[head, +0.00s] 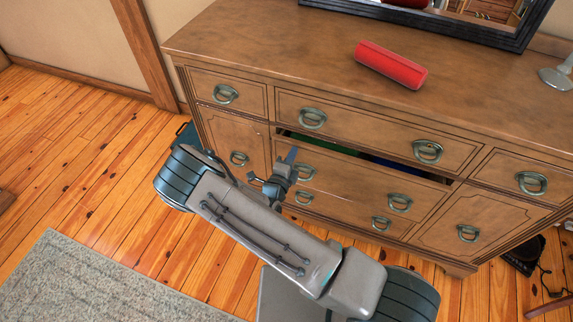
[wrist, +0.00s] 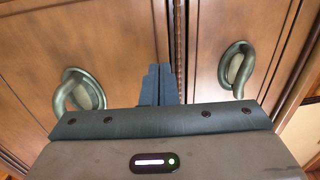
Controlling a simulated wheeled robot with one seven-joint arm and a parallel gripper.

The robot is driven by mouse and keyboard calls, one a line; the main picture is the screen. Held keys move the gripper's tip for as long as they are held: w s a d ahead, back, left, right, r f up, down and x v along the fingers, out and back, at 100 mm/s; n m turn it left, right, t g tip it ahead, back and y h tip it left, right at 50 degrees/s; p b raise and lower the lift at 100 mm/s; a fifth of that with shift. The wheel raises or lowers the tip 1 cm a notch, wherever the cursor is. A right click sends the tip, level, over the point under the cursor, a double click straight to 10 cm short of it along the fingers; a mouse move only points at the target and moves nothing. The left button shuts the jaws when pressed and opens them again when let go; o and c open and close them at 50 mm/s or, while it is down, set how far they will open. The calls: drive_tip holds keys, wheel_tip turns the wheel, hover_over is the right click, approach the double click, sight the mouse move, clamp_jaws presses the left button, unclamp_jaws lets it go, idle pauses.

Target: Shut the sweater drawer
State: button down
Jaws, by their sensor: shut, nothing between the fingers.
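The sweater drawer (head: 353,190) is the wide middle drawer of the wooden dresser in the head view. It stands out a little, with a dark gap along its top edge where green cloth (head: 325,144) and blue cloth (head: 405,167) show. It has two ring handles, the left one (head: 304,172) beside my gripper and the right one (head: 400,202). My gripper (head: 291,156) is shut and empty in front of the drawer's left end. In the wrist view the shut fingers (wrist: 158,84) point at the wooden fronts between two ring handles. I cannot tell whether they touch the wood.
The dresser top (head: 270,38) carries a red cylinder (head: 391,64), a framed mirror and a pale stand (head: 558,76). The other drawers look shut. A grey rug (head: 80,285) lies on the floor at lower left, with bare planks around it. A dark object (head: 523,254) sits on the floor at right.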

sight(297, 145)
drive_tip(key=shift+w+d, duration=0.15)
drive_tip(key=shift+w, duration=0.25)
drive_tip(key=x, duration=0.4)
drive_tip(key=shift+w+d, duration=0.15)
drive_tip(key=shift+w, duration=0.2)
drive_tip(key=shift+r, duration=0.2)
drive_tip(key=shift+w, duration=0.1)
drive_tip(key=shift+s, duration=0.3)
drive_tip(key=v, duration=1.4)
drive_tip(key=shift+f, duration=0.15)
